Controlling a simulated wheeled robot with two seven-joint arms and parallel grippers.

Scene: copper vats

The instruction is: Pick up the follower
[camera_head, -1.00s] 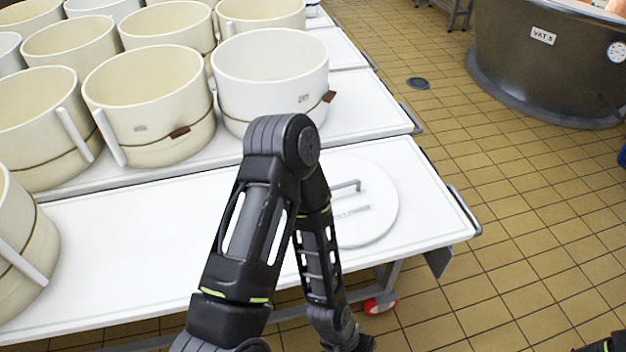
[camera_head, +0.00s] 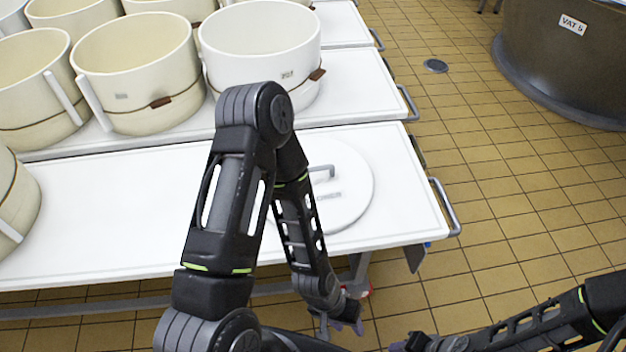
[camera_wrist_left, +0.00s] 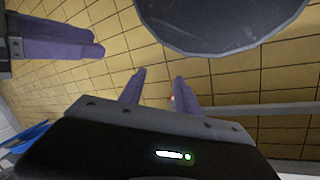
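The follower (camera_head: 348,207) is a round white disc with a grey bar handle and faint lettering. It lies flat on the near white table, close to its right end. My left arm hides its left part. My left gripper (camera_head: 341,322) hangs beyond the table's front edge, apart from the follower. In the left wrist view its two purple fingers (camera_wrist_left: 160,92) are spread with nothing between them. My right gripper (camera_head: 404,343) is at the bottom of the head view, right of the left one. Its purple fingers (camera_wrist_left: 75,40) show at the upper left of the wrist view, their gap unclear.
Several cream moulds stand on the tables behind and at left; a white mould (camera_head: 262,48) stands behind the follower. The near table (camera_head: 110,215) has bare room left of the follower. A metal handle (camera_head: 447,207) juts from its right end. A dark vat (camera_head: 565,60) stands far right.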

